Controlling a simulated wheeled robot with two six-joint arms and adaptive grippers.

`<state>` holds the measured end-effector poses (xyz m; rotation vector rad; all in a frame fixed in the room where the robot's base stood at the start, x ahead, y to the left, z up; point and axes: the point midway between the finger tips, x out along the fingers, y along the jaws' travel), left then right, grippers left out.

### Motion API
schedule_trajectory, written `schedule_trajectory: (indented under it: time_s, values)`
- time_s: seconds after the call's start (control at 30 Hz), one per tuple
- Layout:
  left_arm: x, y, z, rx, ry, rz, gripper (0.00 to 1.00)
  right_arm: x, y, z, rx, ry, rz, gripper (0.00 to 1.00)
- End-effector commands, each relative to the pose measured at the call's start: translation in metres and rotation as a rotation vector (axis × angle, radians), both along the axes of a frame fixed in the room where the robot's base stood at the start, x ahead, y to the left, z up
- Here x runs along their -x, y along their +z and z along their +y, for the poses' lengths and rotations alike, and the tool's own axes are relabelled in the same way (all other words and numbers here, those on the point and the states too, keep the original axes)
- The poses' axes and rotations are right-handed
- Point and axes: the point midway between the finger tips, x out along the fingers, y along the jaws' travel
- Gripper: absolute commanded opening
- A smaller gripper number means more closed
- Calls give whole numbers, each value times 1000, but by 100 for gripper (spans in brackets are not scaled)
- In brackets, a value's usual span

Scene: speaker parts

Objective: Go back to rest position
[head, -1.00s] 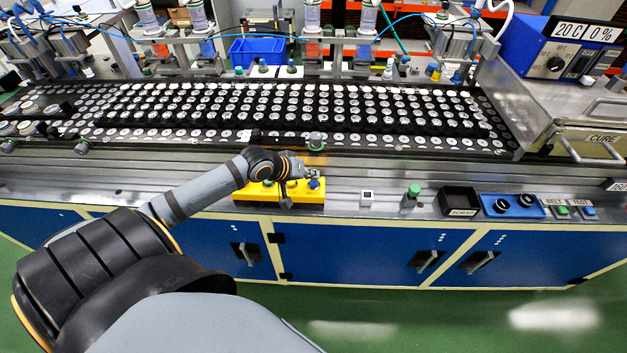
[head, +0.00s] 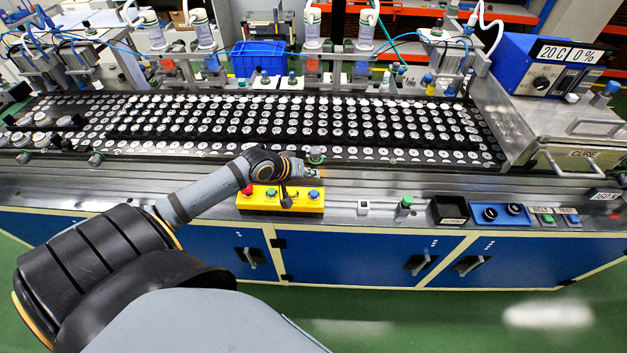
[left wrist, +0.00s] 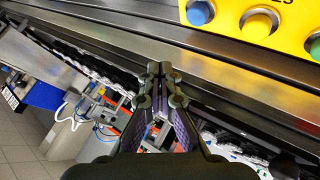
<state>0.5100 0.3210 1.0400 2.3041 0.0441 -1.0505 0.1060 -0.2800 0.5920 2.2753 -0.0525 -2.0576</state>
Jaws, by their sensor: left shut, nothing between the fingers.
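My left gripper (head: 316,174) is shut and empty, beyond the back right of a yellow button box (head: 279,203) on the bench's front ledge. The box has a red button (head: 247,190), a blue button (head: 313,194) and others between, partly covered by my wrist. In the left wrist view my closed fingers (left wrist: 161,72) point at the bare metal ledge. The yellow box (left wrist: 287,40) is at the top right there, apart from the fingers. My right gripper is not in view.
A long tray (head: 330,157) of several rows of round parts lies behind the ledge. A blue crate (head: 260,58) is at the back. The green floor in front is clear.

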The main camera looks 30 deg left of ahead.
Motion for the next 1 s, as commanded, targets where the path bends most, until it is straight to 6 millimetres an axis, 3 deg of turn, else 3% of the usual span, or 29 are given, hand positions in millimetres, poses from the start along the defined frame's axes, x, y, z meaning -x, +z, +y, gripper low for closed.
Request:
schedule_trajectory:
  time_s: [0.47,0.57,0.67,0.8,1.0]
  values:
    - [0,0,0,0,0,0,0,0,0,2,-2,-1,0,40]
    - [7,-5,-8,-20,-24,11,0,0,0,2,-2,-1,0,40]
    - [33,-21,-34,-99,-105,51,0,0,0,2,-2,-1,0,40]
    - [81,-36,-69,-268,-247,123,0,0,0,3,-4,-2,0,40]
    - [133,-35,-85,-442,-359,224,0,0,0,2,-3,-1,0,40]
